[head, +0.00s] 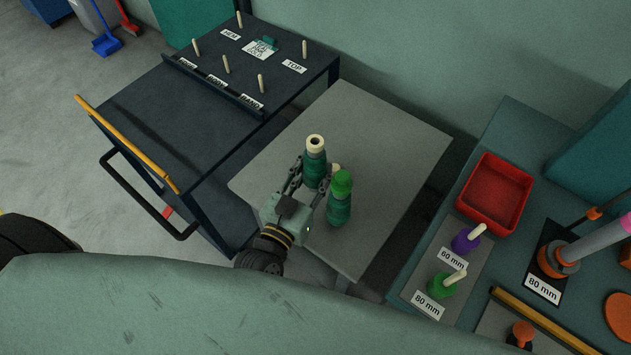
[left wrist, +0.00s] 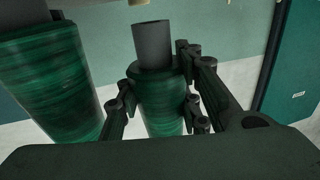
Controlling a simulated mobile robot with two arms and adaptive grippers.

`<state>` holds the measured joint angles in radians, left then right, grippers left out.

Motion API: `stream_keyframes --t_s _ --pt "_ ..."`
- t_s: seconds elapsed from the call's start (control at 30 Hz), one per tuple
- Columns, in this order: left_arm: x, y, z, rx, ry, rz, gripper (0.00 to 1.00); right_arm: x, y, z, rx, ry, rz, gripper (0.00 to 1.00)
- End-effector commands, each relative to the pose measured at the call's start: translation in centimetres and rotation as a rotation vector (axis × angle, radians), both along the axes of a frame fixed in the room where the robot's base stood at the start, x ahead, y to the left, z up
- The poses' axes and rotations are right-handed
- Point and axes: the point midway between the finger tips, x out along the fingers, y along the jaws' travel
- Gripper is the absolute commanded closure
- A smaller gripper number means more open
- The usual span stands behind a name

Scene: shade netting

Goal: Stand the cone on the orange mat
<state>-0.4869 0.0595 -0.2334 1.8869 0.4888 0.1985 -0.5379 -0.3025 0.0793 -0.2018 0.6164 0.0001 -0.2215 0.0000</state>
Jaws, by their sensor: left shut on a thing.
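My left gripper (head: 312,182) is shut on a dark green yarn cone (head: 315,167) with a cream tube top, over the grey table. The left wrist view shows the fingers (left wrist: 158,98) on both sides of this upright cone (left wrist: 160,108); its tube looks grey there. I cannot tell whether its base touches the table. A second green cone (head: 339,208) with a bright green top stands close on the right; it is at the left in the wrist view (left wrist: 48,80). A flat orange round patch (head: 618,314), perhaps the orange mat, lies at the far right. My right gripper is not in view.
The grey table (head: 385,130) is clear behind the cones. A dark cart (head: 160,110) with pegs and labels stands left. The right bench holds a red tray (head: 495,193), a purple holder (head: 466,240), a green holder (head: 441,285), a tilted pink-tipped rod (head: 600,238) and a yellow bar (head: 550,325).

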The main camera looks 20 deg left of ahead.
Motion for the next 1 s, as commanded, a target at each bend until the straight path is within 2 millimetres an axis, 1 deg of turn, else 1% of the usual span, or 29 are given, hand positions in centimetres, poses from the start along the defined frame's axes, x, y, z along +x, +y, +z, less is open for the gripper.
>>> stream_keyframes --t_s 0.03,0.13,0.3,0.37,0.53,0.77,0.8,0.9,1.0 --pt "0.0 0.0 -0.3 0.001 -0.002 0.0 0.98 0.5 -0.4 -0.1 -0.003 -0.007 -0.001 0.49" --pt "0.0 0.0 -1.3 0.001 0.0 -0.001 0.98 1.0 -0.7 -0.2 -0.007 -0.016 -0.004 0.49" --pt "0.0 0.0 -3.8 0.002 -0.001 -0.001 0.98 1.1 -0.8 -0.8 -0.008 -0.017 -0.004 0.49" --pt "0.0 0.0 -4.3 0.002 -0.001 0.0 0.98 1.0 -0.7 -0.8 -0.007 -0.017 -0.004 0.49" --pt "0.0 0.1 -4.4 0.0 -0.003 0.001 0.98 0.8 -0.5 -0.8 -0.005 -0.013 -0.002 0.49" --pt "0.0 0.1 -4.8 0.001 -0.002 0.001 0.98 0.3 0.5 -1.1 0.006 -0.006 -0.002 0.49" --pt "0.0 0.1 -4.8 0.001 -0.001 0.001 0.66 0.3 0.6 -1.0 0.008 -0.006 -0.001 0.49" --pt "0.0 0.1 -4.7 0.001 -0.001 0.001 0.59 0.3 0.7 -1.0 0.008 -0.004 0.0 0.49" --pt "0.0 0.0 -4.7 0.001 0.0 0.001 0.59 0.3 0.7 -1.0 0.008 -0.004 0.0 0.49"
